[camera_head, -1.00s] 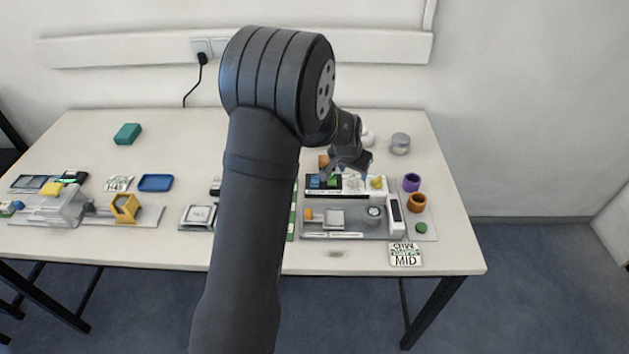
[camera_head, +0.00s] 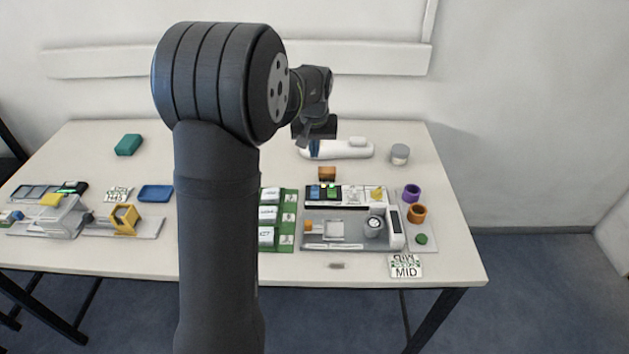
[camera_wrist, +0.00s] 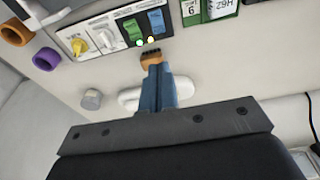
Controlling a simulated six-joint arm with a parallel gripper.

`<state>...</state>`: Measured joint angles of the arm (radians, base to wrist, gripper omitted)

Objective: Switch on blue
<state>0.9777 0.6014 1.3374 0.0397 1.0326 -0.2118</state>
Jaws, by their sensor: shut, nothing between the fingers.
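The blue switch (camera_head: 314,192) is at the left end of the white-and-black switch panel on the right station. It also shows in the wrist view (camera_wrist: 156,21). The green switch (camera_head: 331,191) is beside it, and also shows in the wrist view (camera_wrist: 132,31). Two small bright lights (camera_wrist: 145,42) glow at the panel edge near the two switches. My gripper (camera_head: 314,154) is shut and empty behind the panel, apart from the switches. Its blue fingers (camera_wrist: 157,68) show in the wrist view, in front of the orange-brown block (camera_wrist: 153,56).
A yellow knob (camera_head: 377,192) is at the panel's right. The orange-brown block (camera_head: 327,173) stands behind the panel. A white elongated object (camera_head: 350,150) and a grey round container (camera_head: 400,154) lie farther back. Purple (camera_head: 411,192) and orange (camera_head: 417,212) rings are at the right.

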